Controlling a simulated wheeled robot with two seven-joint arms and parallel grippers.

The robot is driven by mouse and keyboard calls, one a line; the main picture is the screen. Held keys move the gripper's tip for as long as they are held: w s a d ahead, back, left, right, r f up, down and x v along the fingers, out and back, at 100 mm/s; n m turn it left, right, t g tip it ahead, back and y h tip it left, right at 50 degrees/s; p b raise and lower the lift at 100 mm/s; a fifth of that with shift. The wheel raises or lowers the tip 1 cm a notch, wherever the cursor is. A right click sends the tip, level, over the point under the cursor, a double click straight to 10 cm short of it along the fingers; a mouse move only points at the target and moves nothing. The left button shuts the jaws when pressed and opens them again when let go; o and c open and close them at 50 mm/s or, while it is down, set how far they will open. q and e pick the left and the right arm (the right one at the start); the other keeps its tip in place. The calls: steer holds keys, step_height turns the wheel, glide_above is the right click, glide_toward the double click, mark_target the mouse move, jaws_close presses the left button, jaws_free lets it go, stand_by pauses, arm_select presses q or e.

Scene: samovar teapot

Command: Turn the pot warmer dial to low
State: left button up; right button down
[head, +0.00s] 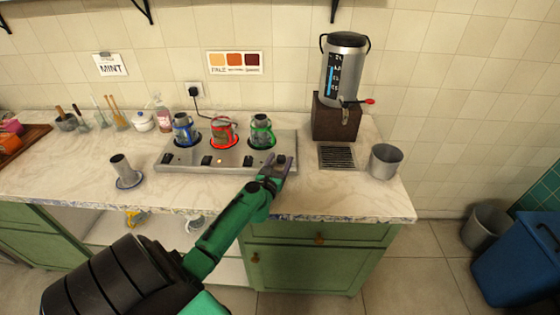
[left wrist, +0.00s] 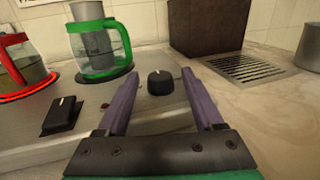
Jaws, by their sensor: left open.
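The pot warmer (head: 232,164) is a long metal plate with several black controls along its front. Its round black dial (left wrist: 160,82) is at the right end and has a small pale mark near its top. My left gripper (left wrist: 158,78) is open, with its purple fingers on either side of the dial in the left wrist view. I cannot tell whether they touch it. In the head view the left gripper (head: 277,162) is at the warmer's front right corner. A black rocker-shaped switch (left wrist: 63,115) is left of the dial. My right gripper is not in view.
Blue (head: 183,132), red (head: 223,133) and green (head: 262,133) handled pots stand on the warmer. A red ring glows under the red pot. The samovar (head: 344,70) stands on a brown box behind a drain grate (head: 337,157). A metal cup (head: 385,161) is to the right.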

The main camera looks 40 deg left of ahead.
arm_select(q)
steer(key=shift+w, duration=0.15)
jaws_close()
